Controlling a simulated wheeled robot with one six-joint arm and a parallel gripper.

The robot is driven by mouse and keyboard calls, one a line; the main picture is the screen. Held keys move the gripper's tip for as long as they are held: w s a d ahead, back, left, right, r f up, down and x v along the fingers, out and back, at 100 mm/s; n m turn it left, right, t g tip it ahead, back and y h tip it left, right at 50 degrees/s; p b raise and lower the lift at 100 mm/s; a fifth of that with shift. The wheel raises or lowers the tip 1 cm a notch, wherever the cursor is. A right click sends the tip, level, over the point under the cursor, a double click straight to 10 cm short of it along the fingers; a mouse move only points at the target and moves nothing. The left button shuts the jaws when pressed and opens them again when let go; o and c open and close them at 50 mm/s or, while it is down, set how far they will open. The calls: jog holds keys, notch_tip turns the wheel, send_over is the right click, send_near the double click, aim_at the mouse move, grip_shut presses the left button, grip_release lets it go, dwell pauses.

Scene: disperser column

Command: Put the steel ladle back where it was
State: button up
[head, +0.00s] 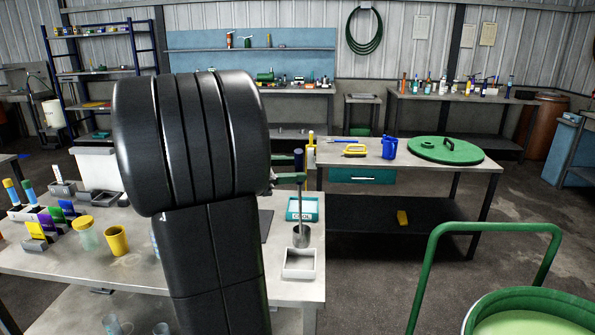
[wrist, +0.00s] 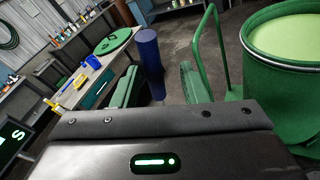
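The steel ladle (head: 300,205) stands upright at the right end of the near workbench, with a dark blue grip at its top. Its thin stem runs down to a grey steel cup (head: 301,238); I cannot tell whether this is its bowl or a separate holder. In the wrist view the blue grip (wrist: 149,55) shows between the two green fingers of my gripper (wrist: 160,85), with a gap on the right side. My gripper looks open around or just short of the grip. In the head view my black arm hides most of the gripper.
A grey open tray (head: 299,273) sits at the bench's front right, and a teal scale (head: 303,210) behind the cup. Yellow cup (head: 116,241) and several bottles stand left. A second table (head: 340,160) holds a green lid (head: 445,151) and blue jug (head: 389,147). A green drum (head: 530,312) stands right.

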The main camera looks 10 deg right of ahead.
jog(key=v, duration=1)
jog(key=shift+b, duration=0.3)
jog(key=shift+w, duration=0.1)
jog(key=x, duration=1.2)
jog(key=shift+d+f+p, duration=0.1)
jog(key=shift+f+p, duration=0.2)
jog(key=shift+f, duration=0.35)
jog(key=shift+r, duration=0.45)
